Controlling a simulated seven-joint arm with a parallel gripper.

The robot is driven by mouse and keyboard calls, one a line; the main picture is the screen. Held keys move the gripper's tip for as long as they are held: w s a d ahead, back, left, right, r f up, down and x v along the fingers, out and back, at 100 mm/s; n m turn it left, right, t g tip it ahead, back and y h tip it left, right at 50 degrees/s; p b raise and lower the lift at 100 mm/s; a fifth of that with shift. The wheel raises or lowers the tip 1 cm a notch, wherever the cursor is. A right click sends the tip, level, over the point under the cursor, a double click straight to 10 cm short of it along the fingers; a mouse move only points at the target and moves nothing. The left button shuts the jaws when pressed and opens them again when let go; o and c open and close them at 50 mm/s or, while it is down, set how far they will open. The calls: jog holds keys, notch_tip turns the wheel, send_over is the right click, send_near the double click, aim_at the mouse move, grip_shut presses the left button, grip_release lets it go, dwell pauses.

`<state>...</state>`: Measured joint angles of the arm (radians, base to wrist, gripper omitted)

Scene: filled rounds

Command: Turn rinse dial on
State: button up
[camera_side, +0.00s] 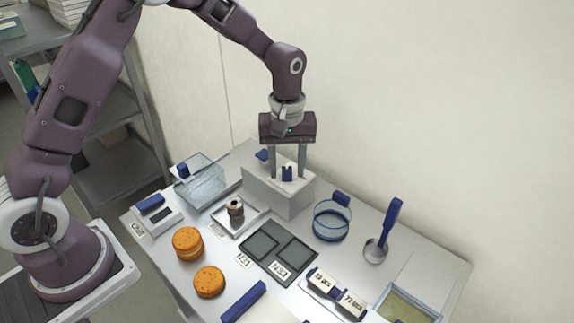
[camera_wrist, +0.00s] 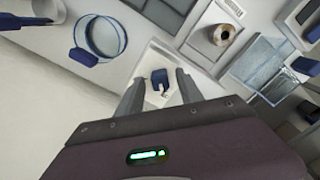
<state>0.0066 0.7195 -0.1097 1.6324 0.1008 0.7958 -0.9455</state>
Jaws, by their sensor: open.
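A blue dial knob (camera_side: 287,173) stands on the top of a white box (camera_side: 293,199) near the wall. In the wrist view the blue knob (camera_wrist: 159,77) shows a small pale mark or pointer at its lower edge. My gripper (camera_side: 287,177) points straight down over the box, its two fingers apart on either side of the knob. In the wrist view my gripper (camera_wrist: 160,80) has the knob between its spread fingers, with a gap seen on both sides. Whether the fingertips are level with the knob is hard to tell. No on or off wording is readable.
A blue-rimmed round basket (camera_side: 331,236) and a blue-handled ladle (camera_side: 390,222) stand right of the box. A clear tray (camera_side: 203,187) and a small tray with a spool (camera_side: 235,208) lie left. A dark panel (camera_side: 278,251) and orange rounds (camera_side: 187,241) are in front.

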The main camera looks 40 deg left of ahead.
grip_shut()
jog(key=shift+m, duration=0.3)
jog(key=m, duration=0.3)
jog(key=shift+m, duration=0.3)
jog(key=m, duration=0.4)
jog(key=shift+m, duration=0.3)
jog(key=m, duration=0.4)
jog(key=shift+r, duration=0.1)
jog(key=shift+w+m, duration=0.1)
jog(key=shift+m, duration=2.4)
